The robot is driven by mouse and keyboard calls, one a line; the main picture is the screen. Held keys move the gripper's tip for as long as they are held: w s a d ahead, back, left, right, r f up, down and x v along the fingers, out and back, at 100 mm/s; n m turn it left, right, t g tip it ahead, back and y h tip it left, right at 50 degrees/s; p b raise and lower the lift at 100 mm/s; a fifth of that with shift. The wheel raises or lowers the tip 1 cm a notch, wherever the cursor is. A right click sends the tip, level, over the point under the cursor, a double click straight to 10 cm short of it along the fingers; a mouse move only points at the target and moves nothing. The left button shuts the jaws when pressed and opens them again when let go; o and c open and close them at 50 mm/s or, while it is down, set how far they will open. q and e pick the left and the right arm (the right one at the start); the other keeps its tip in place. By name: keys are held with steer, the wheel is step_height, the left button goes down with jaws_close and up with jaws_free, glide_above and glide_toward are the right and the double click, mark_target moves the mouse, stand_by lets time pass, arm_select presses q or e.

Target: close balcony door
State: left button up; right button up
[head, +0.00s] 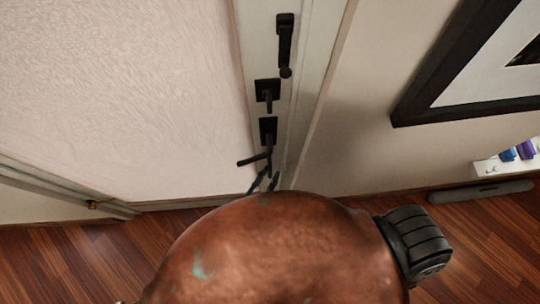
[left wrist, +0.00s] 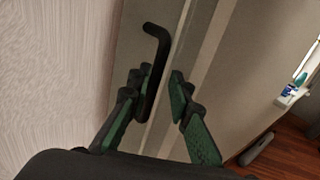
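The balcony door shows in the head view as a large pale textured panel (head: 120,90) with a light edge strip carrying several black handles. The lowest black handle (head: 268,131) has a lever pointing left. In the left wrist view, the open left gripper (left wrist: 158,78) has one finger on each side of a black bent handle (left wrist: 156,50). I cannot tell whether either finger touches it. My right gripper is not in view. How far the door stands open is unclear.
A rounded copper-brown shape (head: 270,255) fills the bottom of the head view and hides most of my left arm. A black-framed picture (head: 425,95) hangs on the right wall. A low white shelf (head: 490,168) stands below it. Bare wooden floor (head: 485,225) shows at right.

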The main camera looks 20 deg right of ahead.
arm_select(q)
steer(key=v, duration=1.1)
steer(key=shift+a, duration=0.15)
steer(key=shift+s, duration=0.1)
steer(key=shift+s+f, duration=0.1)
